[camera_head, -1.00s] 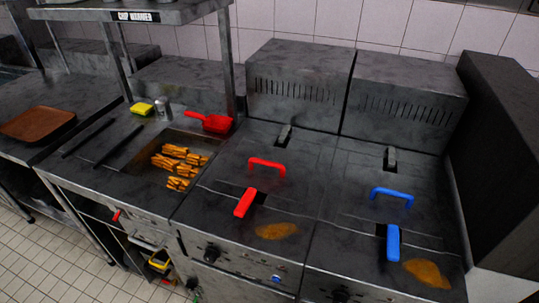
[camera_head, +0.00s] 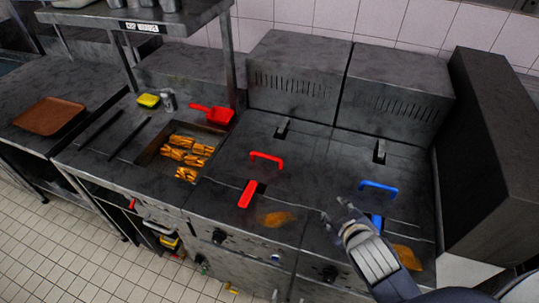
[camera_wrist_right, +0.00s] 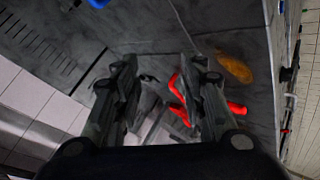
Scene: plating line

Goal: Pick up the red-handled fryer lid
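The red lid handle (camera_head: 267,157), a low red bar, stands on the grey lid (camera_head: 235,150) of the left fryer. In the right wrist view the red handle (camera_wrist_right: 177,88) shows partly behind the right-hand finger. My right gripper (camera_head: 334,210) is to the right of and nearer than the red handle, over the right fryer's front. In the wrist view my right gripper (camera_wrist_right: 160,62) is open, with nothing seen held between its fingers. My left gripper is not in view.
A red basket handle (camera_head: 249,194) lies in front of the lid, near an orange patch (camera_head: 276,218). The right fryer has a blue handle (camera_head: 378,187). Vented fryer backs (camera_head: 297,78) rise behind. A red scoop (camera_head: 212,114) and fries (camera_head: 183,151) are at left.

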